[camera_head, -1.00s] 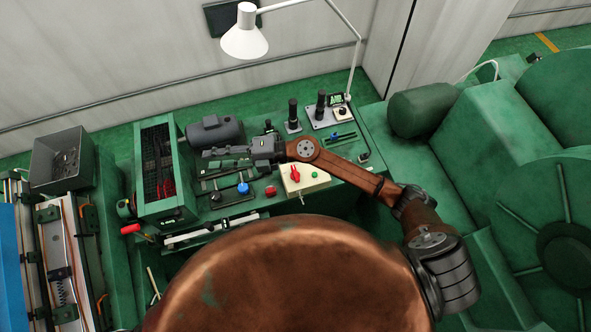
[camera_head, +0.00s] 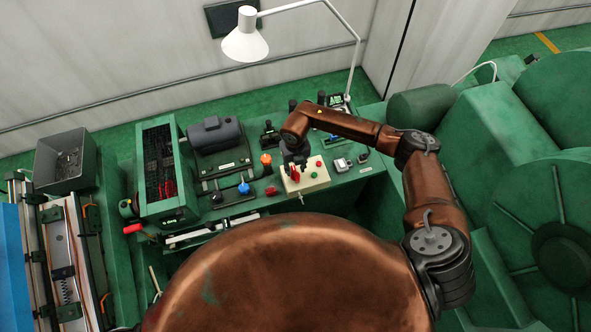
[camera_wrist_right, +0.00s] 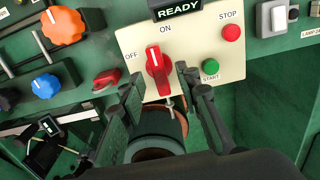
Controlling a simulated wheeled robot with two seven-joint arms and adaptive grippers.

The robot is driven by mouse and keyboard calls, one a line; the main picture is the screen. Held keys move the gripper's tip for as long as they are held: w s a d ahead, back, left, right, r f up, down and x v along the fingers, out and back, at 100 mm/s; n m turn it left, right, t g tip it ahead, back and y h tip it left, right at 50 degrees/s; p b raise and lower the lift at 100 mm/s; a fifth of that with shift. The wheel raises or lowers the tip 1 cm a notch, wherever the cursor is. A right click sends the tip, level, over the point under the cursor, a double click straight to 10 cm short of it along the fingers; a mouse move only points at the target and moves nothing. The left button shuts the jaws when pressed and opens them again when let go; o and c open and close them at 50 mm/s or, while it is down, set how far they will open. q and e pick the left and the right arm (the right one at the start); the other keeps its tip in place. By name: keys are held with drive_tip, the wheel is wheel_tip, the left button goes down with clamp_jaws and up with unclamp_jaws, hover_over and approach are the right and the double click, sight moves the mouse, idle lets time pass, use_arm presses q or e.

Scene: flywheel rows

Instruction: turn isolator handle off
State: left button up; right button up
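The isolator handle (camera_wrist_right: 157,70) is a red lever on a cream panel (camera_wrist_right: 202,45) in the right wrist view. It stands nearly upright, its white mark toward the ON label; OFF is printed to its left. My right gripper (camera_wrist_right: 159,82) is open, with one dark finger on each side of the handle's lower part. I see a gap on both sides and cannot tell of any contact. In the head view my right gripper (camera_head: 292,166) points down over the panel (camera_head: 318,181) and partly hides the red handle (camera_head: 295,175). My left gripper is not in view.
On the panel are a red STOP button (camera_wrist_right: 231,33) and a green START button (camera_wrist_right: 211,66). To the left are an orange knob (camera_wrist_right: 62,26), a blue knob (camera_wrist_right: 45,86) and another red knob (camera_wrist_right: 107,79). A white lamp (camera_head: 246,40) hangs above the bench.

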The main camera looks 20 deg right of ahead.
drive_tip(key=shift+f, duration=1.1)
drive_tip(key=shift+a, duration=0.1)
clamp_jaws()
